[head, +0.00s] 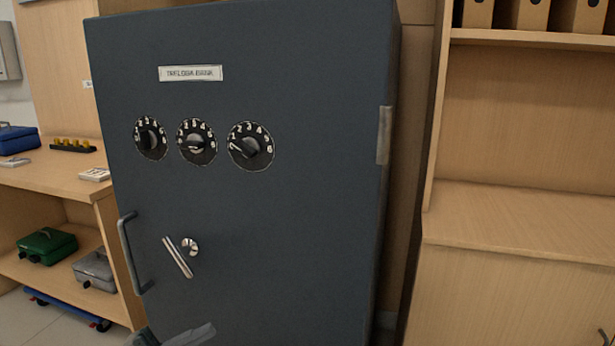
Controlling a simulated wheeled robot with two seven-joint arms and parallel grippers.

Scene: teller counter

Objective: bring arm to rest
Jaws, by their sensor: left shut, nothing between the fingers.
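The dark grey safe (300,220) fills the middle of the head view with its door shut. My left gripper (192,335) shows only in part at the bottom edge, in front of the lower part of the safe. It is shut and empty, and it appears apart from the bar handle (178,258) above it. The rest of my left arm is below the picture. My right gripper is out of view.
The safe door carries three dials (197,142), a pull handle (130,252) and a name plate (190,73). A wooden counter (60,178) at left holds a blue box (17,140); a green box (46,246) sits on its lower shelf. A wooden cabinet (520,225) stands at right.

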